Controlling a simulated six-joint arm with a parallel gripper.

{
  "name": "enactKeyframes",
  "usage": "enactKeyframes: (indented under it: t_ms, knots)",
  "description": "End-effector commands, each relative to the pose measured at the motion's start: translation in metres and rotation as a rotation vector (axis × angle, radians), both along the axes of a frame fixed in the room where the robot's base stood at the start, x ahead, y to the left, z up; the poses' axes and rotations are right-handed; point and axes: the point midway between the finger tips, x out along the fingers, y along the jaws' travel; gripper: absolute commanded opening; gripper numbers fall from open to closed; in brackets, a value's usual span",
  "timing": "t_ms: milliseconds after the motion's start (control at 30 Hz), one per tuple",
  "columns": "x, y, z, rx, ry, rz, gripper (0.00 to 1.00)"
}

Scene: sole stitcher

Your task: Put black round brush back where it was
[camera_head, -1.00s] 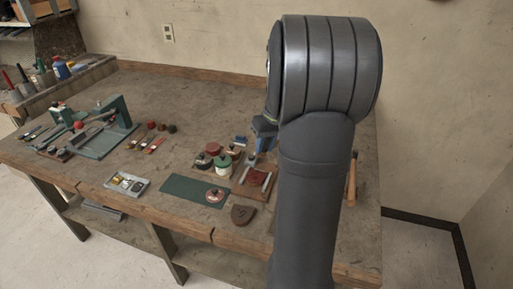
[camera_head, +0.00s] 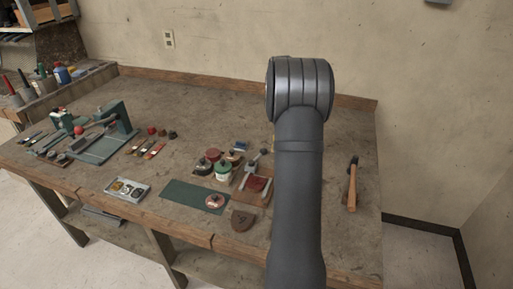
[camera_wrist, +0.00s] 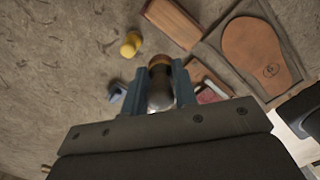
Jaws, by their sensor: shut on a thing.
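In the wrist view my gripper (camera_wrist: 159,90) is shut on a small rounded thing, taken as the black round brush (camera_wrist: 160,74). It has a brownish top, a dark band and a paler, shiny lower part. The blue-grey fingers stand on either side of it, and its underside is hidden. In the head view my arm covers the gripper and the held brush. Other small dark and red round-topped pieces (camera_head: 172,134) stand on the bench beside the green stitcher (camera_head: 110,120).
The wrist view shows a yellow piece (camera_wrist: 131,43), a wooden block (camera_wrist: 172,22) and a leather sole (camera_wrist: 260,52). A hammer (camera_head: 352,185) lies at the bench's right. A green mat (camera_head: 190,195) and grey tray (camera_head: 127,195) lie near the front edge. The back middle is bare.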

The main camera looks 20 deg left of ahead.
Motion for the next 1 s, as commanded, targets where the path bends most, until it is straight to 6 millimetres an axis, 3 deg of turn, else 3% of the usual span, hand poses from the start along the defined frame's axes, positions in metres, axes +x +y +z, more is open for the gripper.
enactKeyframes:
  t_ms: [200,400,800,1000]
  knots:
    - [0.020,-0.005,-0.002,0.003,-0.035,0.223,0.03]
    - [0.027,0.000,-0.006,0.005,-0.046,0.302,0.03]
    - [0.039,0.082,-0.056,0.005,-0.046,0.309,0.03]
    - [0.044,0.107,-0.071,0.005,-0.047,0.306,0.03]
